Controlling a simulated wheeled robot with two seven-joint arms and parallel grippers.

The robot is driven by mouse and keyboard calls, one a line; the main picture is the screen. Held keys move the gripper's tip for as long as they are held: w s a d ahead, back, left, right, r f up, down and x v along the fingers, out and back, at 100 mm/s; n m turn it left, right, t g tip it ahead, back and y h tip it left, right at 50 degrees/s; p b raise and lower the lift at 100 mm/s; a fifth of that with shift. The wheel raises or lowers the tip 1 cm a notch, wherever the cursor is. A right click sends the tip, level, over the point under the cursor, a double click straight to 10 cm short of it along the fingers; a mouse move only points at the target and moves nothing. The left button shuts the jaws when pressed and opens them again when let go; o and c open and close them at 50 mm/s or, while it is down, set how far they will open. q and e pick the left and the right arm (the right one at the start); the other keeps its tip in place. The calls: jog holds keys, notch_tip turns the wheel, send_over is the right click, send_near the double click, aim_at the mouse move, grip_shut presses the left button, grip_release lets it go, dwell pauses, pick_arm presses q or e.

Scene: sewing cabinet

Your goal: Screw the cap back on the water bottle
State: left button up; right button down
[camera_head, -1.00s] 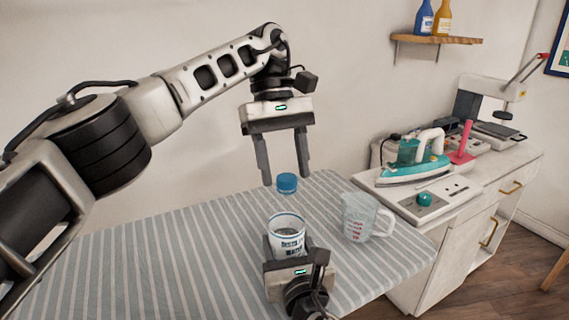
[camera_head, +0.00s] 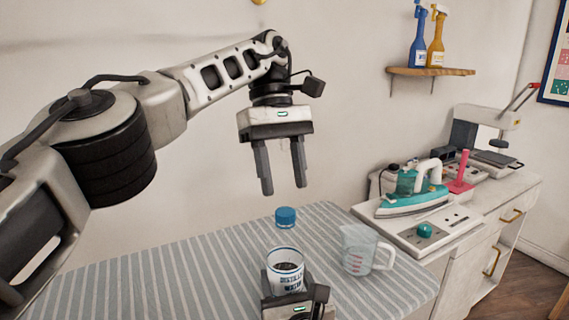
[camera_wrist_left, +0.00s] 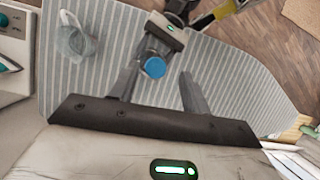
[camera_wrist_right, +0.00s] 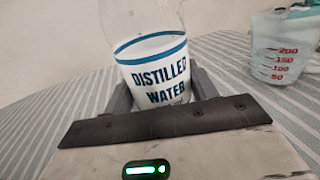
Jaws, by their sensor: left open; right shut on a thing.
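The water bottle (camera_head: 285,265) stands upright, clear above, with a white label band reading "DISTILLED WATER" that also shows in the right wrist view (camera_wrist_right: 155,72). The blue cap (camera_head: 285,216) is at the bottle's top; the left wrist view shows it from above (camera_wrist_left: 155,67). I cannot tell whether it is threaded tight. My right gripper (camera_wrist_right: 160,92) is shut on the lower bottle, fingers on both sides. My left gripper (camera_head: 284,189) is open and empty, fingers pointing down, a little above the cap and not touching it. The bottle's top is outside the right wrist view.
A clear measuring cup (camera_head: 362,250) with red marks stands on the striped table (camera_head: 180,275), right of the bottle. An iron (camera_head: 415,195) rests on the cabinet (camera_head: 470,270) farther right. Spray bottles stand on a wall shelf (camera_head: 430,71). The table's left part is clear.

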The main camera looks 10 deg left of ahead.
aim_at(285, 211)
pick_arm(q)
jog(key=n, duration=0.7)
jog(key=shift+r+t+y, duration=0.2)
jog(key=shift+t+y, duration=0.1)
jog(key=n, duration=0.7)
jog(key=shift+r, duration=0.2)
jog(key=n, duration=0.4)
jog(key=n+t, duration=0.1)
jog(key=n, duration=0.2)
jog(key=shift+r+y, duration=0.25)
jog(key=shift+y, duration=0.05)
jog(key=n, duration=0.7)
jog(key=shift+s+r+t, duration=0.15)
jog(key=shift+r+t, duration=0.1)
jog(key=shift+t, duration=0.15)
jog(key=n, duration=0.7)
jog(key=shift+s+d+r+y, duration=0.1)
jog(key=shift+r+y, duration=0.15)
jog(key=shift+y, duration=0.05)
jog(key=n+t, duration=0.1)
jog(key=n, duration=0.3)
jog(key=shift+r, duration=0.15)
jog(key=n, duration=0.5)
jog(key=shift+s+d+r, duration=0.1)
jog(key=shift+r, duration=0.1)
jog(key=shift+f, duration=4.05)
